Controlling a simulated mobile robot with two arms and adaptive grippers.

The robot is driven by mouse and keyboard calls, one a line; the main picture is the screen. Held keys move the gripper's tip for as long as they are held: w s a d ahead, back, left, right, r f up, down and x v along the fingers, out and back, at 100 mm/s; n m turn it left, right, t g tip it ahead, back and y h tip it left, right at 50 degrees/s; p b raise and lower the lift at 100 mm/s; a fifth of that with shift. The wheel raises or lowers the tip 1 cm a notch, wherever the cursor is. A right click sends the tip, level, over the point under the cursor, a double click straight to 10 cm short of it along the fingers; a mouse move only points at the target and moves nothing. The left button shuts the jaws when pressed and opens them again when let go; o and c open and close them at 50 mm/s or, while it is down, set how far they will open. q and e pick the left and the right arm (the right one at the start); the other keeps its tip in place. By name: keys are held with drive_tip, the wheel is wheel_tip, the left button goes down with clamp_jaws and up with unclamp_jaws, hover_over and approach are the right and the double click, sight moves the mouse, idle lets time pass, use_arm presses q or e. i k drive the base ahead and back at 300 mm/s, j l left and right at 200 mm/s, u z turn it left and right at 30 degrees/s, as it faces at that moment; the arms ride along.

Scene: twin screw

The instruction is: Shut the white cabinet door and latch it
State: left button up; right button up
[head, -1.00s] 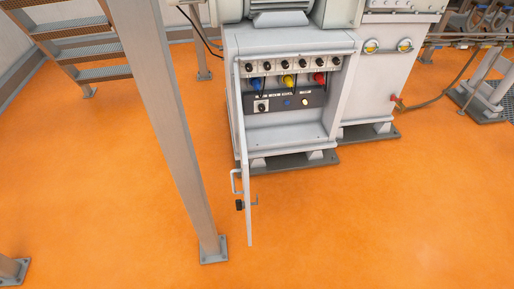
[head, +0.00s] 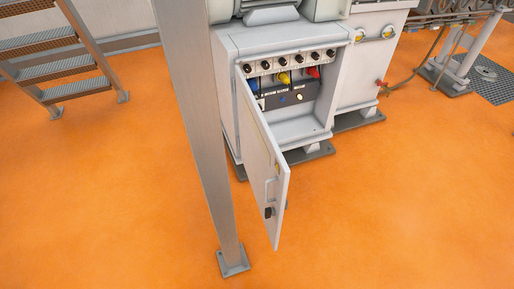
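The white cabinet (head: 228,100) stands near the top middle of the head view. Its door (head: 262,150) is hinged at the left side and stands wide open, its free edge pointing toward me. A pale handle (head: 270,190) and a black latch knob (head: 268,213) sit on the door's outer face near the free edge. Inside the open cabinet show a row of black knobs, blue, yellow and red plugs, and a dark panel (head: 299,97). Neither of my grippers is in view.
A grey post (head: 200,140) with a foot plate (head: 233,262) stands just left of the door. Metal stairs (head: 50,65) are at the upper left. Pipes and hoses (head: 440,50) are at the upper right. The orange floor (head: 400,200) is clear in front and to the right.

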sight(268, 172)
drive_tip(key=i+j+z, duration=0.3)
drive_tip(key=i+j, duration=0.4)
